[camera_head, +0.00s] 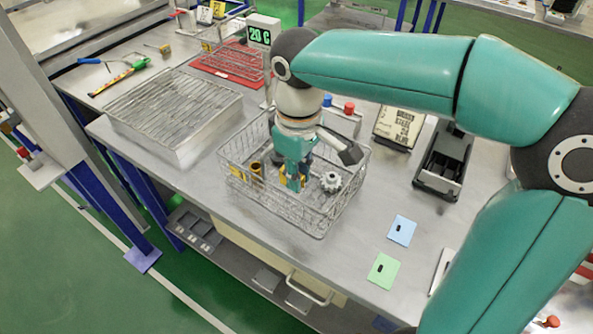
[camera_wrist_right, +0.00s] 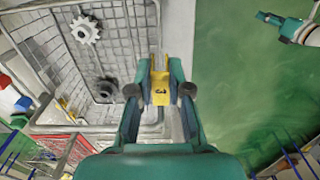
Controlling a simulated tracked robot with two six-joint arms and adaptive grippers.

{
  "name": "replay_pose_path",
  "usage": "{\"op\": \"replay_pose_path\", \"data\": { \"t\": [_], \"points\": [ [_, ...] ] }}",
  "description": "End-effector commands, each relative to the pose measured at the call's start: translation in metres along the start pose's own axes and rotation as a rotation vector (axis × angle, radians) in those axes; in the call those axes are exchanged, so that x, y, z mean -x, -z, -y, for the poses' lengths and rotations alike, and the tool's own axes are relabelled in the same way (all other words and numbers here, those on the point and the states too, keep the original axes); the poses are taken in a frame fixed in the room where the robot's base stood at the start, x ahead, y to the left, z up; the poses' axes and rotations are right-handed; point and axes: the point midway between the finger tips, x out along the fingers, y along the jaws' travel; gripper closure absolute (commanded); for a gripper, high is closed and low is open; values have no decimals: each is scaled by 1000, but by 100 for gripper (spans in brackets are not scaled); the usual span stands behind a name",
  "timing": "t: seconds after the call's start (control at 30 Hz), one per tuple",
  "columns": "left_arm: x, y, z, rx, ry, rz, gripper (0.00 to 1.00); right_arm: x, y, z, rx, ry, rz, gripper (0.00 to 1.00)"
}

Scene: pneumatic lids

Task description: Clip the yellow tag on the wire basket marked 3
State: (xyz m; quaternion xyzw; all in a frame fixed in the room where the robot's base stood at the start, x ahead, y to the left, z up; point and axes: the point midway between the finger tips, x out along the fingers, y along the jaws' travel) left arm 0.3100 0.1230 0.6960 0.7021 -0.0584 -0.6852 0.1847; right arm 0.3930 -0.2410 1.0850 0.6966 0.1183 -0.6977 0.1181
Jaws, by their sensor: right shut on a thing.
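A wire basket (camera_head: 322,232) stands on the grey bench, and its mesh wall also shows in the right wrist view (camera_wrist_right: 138,40). A pale gear (camera_head: 331,181) and a brass-coloured part (camera_head: 256,170) lie inside it. My right gripper (camera_head: 292,182) points down at the basket. In the right wrist view my right gripper (camera_wrist_right: 160,92) is shut on a yellow tag (camera_wrist_right: 160,80) with a dark mark, beside the basket wall on the bench-edge side. I cannot tell whether the tag touches the wire. A teal and white arm end, probably my left gripper (camera_wrist_right: 270,18), shows at the upper right; its jaws are unclear.
A slatted metal block (camera_head: 170,105) stands left of the basket. Behind are a display reading 20 C (camera_head: 260,37) and a red mat (camera_head: 228,62) with another wire basket. A blue card (camera_head: 402,230), a green card (camera_head: 383,270) and a black tray (camera_head: 445,165) lie right.

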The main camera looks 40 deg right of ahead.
Motion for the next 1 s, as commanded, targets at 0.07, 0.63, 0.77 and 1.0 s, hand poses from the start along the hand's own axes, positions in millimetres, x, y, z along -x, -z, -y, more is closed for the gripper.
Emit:
{"op": "replay_pose_path", "data": {
  "t": [0.07, 0.63, 0.77, 1.0],
  "points": [
    [1, 0, 0, 0, 0, 0, 60, 0, -2, 0, 1, 0, -1, 100],
    [-34, 0, 12, 0, 0, 0, 60, -48, -1, 1, 1, 0, 0, 100],
    [-41, 0, 15, 0, 0, 0, 60, -58, 0, 1, 3, 0, 0, 100],
    [-46, 0, 16, 0, 0, 0, 60, -64, 0, 1, 3, 0, 0, 100]
  ]
}}
